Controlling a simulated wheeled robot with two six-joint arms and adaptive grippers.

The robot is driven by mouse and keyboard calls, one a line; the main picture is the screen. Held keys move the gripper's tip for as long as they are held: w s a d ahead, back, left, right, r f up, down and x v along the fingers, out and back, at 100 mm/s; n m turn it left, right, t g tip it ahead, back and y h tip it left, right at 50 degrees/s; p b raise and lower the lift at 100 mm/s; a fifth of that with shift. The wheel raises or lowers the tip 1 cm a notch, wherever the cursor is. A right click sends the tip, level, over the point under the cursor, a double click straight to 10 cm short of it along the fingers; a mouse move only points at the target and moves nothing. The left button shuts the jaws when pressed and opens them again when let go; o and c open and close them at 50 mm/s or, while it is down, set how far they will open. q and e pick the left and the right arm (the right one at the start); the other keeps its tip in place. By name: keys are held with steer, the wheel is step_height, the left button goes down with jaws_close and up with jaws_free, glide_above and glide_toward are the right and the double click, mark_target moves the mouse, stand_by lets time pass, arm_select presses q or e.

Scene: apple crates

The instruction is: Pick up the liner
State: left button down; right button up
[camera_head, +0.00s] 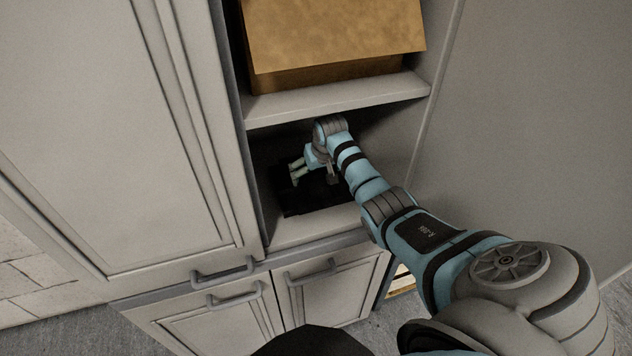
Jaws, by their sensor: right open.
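A dark, nearly black flat item, which looks like the liner (292,201), lies on the floor of the lower shelf compartment of the cabinet. My right arm reaches into this compartment from the lower right. My right gripper (294,172) is open at the item, over its left part, with its fingers pointing left. I cannot tell whether the fingers touch it. The arm and shadow hide part of the item. My left gripper is not in view.
A brown cardboard box (335,40) stands on the shelf (340,105) above my right gripper. A tall closed door (110,130) is on the left. Closed lower doors with handles (225,275) are below. A plain grey panel (530,120) is on the right.

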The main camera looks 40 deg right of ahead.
steer(key=shift+x, duration=1.2)
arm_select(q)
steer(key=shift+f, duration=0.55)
arm_select(e)
steer(key=shift+c, duration=0.2)
steer(key=shift+s+r, duration=0.1)
steer(key=shift+r, duration=0.05)
steer(key=c, duration=0.9)
steer(key=shift+r, duration=0.35)
steer(key=v, duration=0.1)
steer(key=p+v, duration=0.1)
steer(key=v, duration=0.1)
steer(key=shift+w+d, duration=0.15)
steer(key=shift+w, duration=0.15)
arm_select(q)
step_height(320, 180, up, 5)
steer(key=p, duration=0.3)
arm_select(e)
steer(key=s+a, duration=0.2)
steer(key=s, duration=0.3)
steer(key=s+a, duration=0.2)
steer(key=s, duration=0.4)
steer(key=s+a, duration=0.1)
steer(key=s, duration=0.4)
steer(key=shift+s+a, duration=0.2)
steer(key=shift+a, duration=0.2)
